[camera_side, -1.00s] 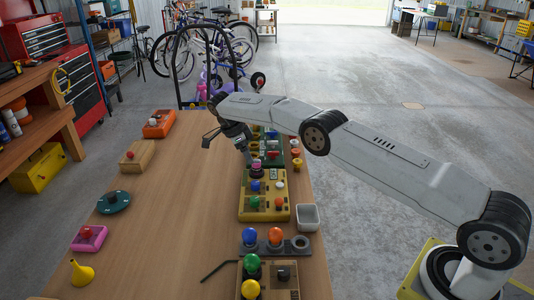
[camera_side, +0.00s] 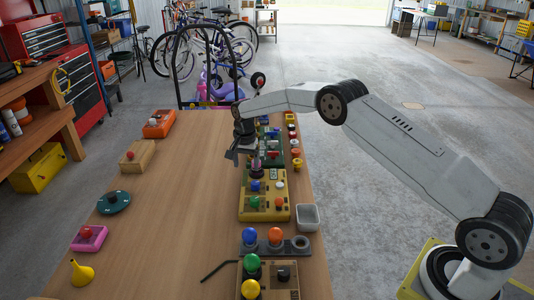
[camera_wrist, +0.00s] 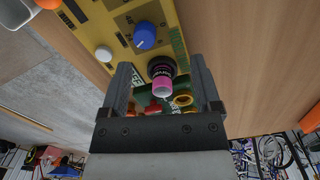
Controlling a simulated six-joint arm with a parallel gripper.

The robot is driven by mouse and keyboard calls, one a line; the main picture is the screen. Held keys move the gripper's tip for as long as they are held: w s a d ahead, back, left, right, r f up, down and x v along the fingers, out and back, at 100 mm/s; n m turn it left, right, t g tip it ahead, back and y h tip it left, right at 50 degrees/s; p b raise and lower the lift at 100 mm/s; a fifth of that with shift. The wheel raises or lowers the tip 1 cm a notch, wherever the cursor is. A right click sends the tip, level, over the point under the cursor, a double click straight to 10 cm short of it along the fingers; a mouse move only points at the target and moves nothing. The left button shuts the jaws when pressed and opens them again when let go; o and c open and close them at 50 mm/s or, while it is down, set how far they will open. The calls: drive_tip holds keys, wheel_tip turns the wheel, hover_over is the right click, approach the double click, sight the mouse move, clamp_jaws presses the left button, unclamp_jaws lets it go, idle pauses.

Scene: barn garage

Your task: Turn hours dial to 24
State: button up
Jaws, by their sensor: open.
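A black round knob (camera_wrist: 162,66) with a pink cylinder (camera_wrist: 161,86) lies between my fingers in the wrist view. My gripper (camera_wrist: 163,78) is open, and I cannot tell whether it touches the knob. In the side view my gripper (camera_side: 242,155) points down at the panel's far end and partly hides the controls there.
A green panel (camera_side: 272,160) stands beyond the yellow one. A white bin (camera_side: 308,218) and several small coloured parts lie along the right edge. A grey rack with blue and orange knobs (camera_side: 276,236) is nearer. The table's middle left is bare.

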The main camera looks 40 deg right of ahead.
sight(256, 183)
drive_tip(key=n, duration=0.2)
drive_tip(key=s+n+t+y, duration=0.1)
drive_tip(key=n, duration=0.1)
drive_tip(key=f+n+t, duration=0.1)
drive_tip(key=n, duration=0.2)
drive_tip(key=shift+s+d, duration=0.25)
drive_tip(key=shift+d, duration=0.1)
drive_tip(key=n, duration=0.2)
drive_tip(key=s+d+n+t, duration=0.1)
drive_tip(key=shift+s+n+y, duration=0.2)
drive_tip(key=shift+n+y, duration=0.1)
drive_tip(key=shift+n, duration=0.1)
drive_tip(key=shift+s+d+n+t, duration=0.4)
drive_tip(key=shift+s+n, duration=0.05)
drive_tip(key=shift+n, duration=0.4)
drive_tip(key=shift+s+d+n+t, duration=0.4)
drive_tip(key=shift+s+n, duration=0.05)
drive_tip(key=shift+n, duration=0.4)
drive_tip(key=shift+f, duration=0.2)
drive_tip(key=shift+x, duration=3.75)
drive_tip(key=shift+d, duration=0.1)
clamp_jaws()
